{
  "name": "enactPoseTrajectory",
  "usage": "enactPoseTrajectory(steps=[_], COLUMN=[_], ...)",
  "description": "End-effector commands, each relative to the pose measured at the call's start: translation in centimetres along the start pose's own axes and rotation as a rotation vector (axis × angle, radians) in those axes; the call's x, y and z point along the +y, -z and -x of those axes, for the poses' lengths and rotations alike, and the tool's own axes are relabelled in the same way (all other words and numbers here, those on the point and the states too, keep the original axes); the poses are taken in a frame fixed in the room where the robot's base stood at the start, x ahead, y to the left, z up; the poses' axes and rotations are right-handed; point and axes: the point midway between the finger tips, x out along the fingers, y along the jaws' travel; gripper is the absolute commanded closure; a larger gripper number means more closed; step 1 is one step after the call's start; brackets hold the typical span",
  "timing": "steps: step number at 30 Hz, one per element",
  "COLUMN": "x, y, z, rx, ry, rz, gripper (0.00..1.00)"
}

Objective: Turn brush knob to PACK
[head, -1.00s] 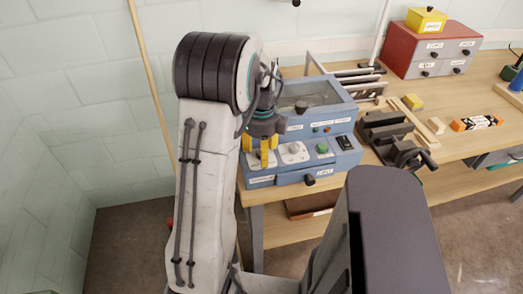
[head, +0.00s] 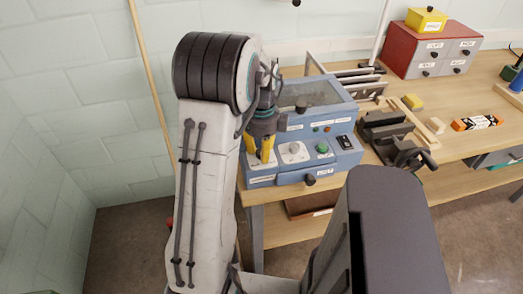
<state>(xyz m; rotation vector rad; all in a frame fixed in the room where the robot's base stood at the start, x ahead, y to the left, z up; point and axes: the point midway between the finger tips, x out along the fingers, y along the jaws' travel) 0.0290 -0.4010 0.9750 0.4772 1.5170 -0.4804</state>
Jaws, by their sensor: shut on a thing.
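A blue machine (head: 318,97) stands on the wooden bench, with a sloped control panel at its front. My gripper (head: 259,156) points down over the left end of that panel, its yellow fingers shut on the left knob there. The fingers hide most of this knob, so its pointer and setting do not show. A white dial plate (head: 262,168) shows around the fingertips. A second knob (head: 294,148) on a white plate sits just to the right, clear of the fingers. The panel labels are too small to read, PACK included.
Right of the knobs are a green button (head: 322,148) and a black switch (head: 344,142). A dark vise (head: 385,130) stands close to the machine's right side. A red drawer box (head: 442,48) is at the back right. Bare wall is at left.

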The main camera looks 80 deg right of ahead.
Motion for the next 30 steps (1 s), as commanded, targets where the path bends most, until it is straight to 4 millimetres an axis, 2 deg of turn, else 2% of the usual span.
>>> enactPoseTrajectory(steps=[7, 17, 18, 25, 30], x=[0.04, 0.07, 0.07, 0.04, 0.03], y=[0.05, 0.07, 0.07, 0.05, 0.03], z=[-0.16, -0.19, -0.19, -0.12, -0.08], rx=[0.001, 0.002, 0.002, 0.001, 0.001], ry=[-0.003, -0.004, -0.004, -0.003, -0.002], rz=[0.143, 0.153, 0.153, 0.153, 0.152], gripper=[1.0, 1.0, 0.66, 0.46, 0.44])
